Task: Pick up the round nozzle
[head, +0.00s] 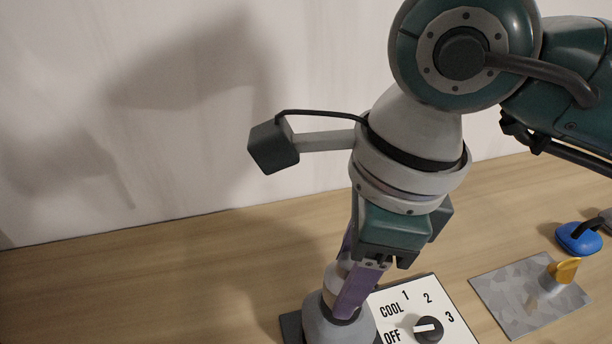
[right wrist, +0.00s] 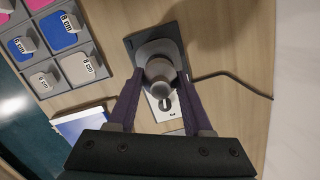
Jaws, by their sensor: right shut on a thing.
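The round nozzle, a grey piece with a rounded, flared lower part (head: 333,322), stands upright at the bottom of the head view. It also shows in the right wrist view (right wrist: 160,72), between my fingers. My right gripper (head: 352,290) comes down from above, with its purple fingers (right wrist: 160,92) closed on the nozzle's narrower upper part. The near finger hides some of the nozzle in the head view. The nozzle is over a dark base, and I cannot tell whether it touches it. My left gripper is not in view.
A grey metal plate (head: 510,305) bears a yellow piece (head: 563,270); a blue object (head: 578,238) lies behind. A compartment tray (right wrist: 101,82) and black cable (right wrist: 232,78) flank the nozzle.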

